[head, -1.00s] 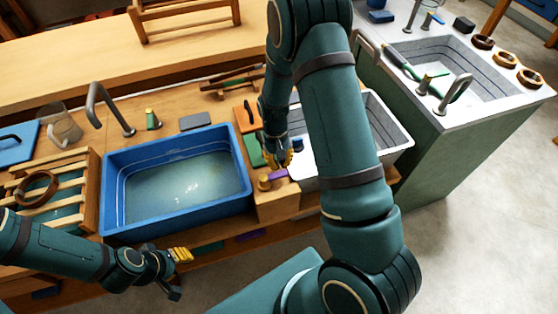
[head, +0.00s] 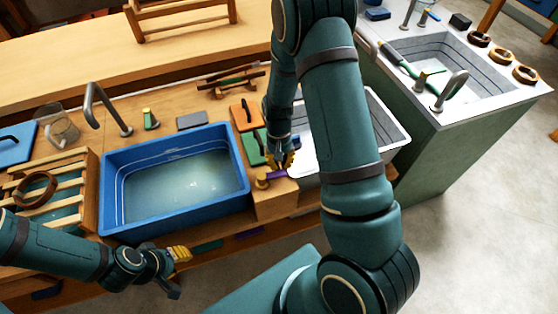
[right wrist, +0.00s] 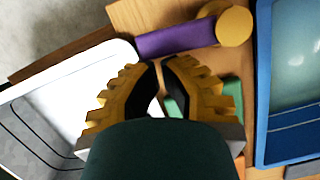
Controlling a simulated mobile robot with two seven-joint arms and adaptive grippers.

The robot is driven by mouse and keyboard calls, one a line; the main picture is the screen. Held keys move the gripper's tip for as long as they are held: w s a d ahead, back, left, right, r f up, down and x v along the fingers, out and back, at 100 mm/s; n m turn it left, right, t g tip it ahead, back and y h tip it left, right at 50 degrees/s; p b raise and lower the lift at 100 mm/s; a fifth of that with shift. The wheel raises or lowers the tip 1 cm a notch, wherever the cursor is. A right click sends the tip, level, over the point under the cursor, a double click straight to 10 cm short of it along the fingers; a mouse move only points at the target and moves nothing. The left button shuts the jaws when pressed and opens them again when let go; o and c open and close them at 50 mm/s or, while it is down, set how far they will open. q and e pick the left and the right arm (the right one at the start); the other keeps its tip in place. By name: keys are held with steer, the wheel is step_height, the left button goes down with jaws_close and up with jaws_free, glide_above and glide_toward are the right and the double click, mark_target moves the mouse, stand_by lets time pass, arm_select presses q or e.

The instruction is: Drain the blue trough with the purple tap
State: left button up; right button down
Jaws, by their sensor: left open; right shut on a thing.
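The blue trough (head: 118,222) stands left of centre in the head view with greenish water (head: 180,185) in it. The purple tap (head: 276,175) lies on the wooden block at the trough's right, its purple handle joined to a round yellow knob. In the right wrist view the purple handle (right wrist: 175,38) runs just ahead of the fingertips. My left gripper (head: 180,256) is open and empty, in front of the trough.
A white basin (head: 393,125) stands right of the tap, partly behind my right arm. Green (head: 250,149) and orange (head: 244,117) blocks lie behind the tap. A wooden rack (head: 85,190) is left of the trough; a grey faucet (head: 105,107) stands behind it.

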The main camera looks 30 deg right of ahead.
mark_target(286, 173)
steer(key=s+m, duration=0.2)
steer(key=m, duration=0.1)
steer(key=shift+y+p, duration=0.3)
steer(key=shift+p, duration=0.05)
steer(key=m, duration=0.1)
steer(key=s+m+t, duration=0.1)
steer(key=shift+s+a+m, duration=0.25)
steer(key=shift+s+m, duration=0.05)
steer(key=shift+s+a+m+y, duration=0.2)
steer(key=shift+s+m, duration=0.15)
steer(key=shift+m, duration=0.25)
steer(key=shift+s+a+m+y, duration=0.2)
steer(key=shift+s+m, duration=0.1)
steer(key=shift+m, duration=0.3)
arm_select(q)
steer(key=shift+r, duration=0.45)
arm_select(e)
steer(key=shift+s+a+m+t, duration=0.4)
steer(key=shift+s+m+t, duration=0.1)
steer(key=shift+m, duration=0.7)
arm_select(q)
steer(key=shift+w+r, duration=0.1)
steer(key=shift+r, duration=0.05)
arm_select(e)
steer(key=shift+r, duration=0.15)
